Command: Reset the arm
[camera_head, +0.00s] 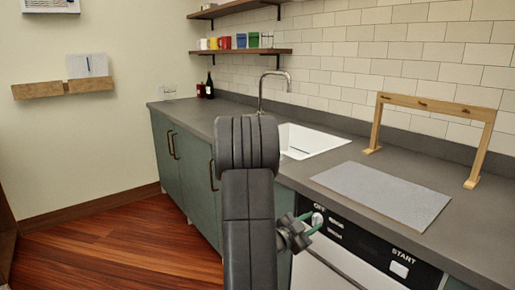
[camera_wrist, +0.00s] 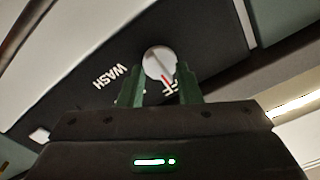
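My gripper (camera_head: 309,223) is at the dishwasher's front panel, by the round white knob (camera_head: 318,219). In the wrist view its two green fingers (camera_wrist: 159,75) stand apart, one on each side of the knob (camera_wrist: 157,62). The gripper looks open. I cannot tell whether either finger touches the knob. The knob's red mark points toward the partly hidden OFF label; the WASH label is to the left in the wrist view. My dark arm reaches up the middle of the head view and hides part of the cabinets.
The dishwasher panel (camera_head: 365,246) has a START button (camera_head: 399,269). On the counter (camera_head: 450,240) above are a grey mat (camera_head: 382,194), a wooden frame (camera_head: 437,104) and a sink (camera_head: 308,139) with a tap. A shelf with cups hangs behind. The wooden floor (camera_head: 110,245) at left is clear.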

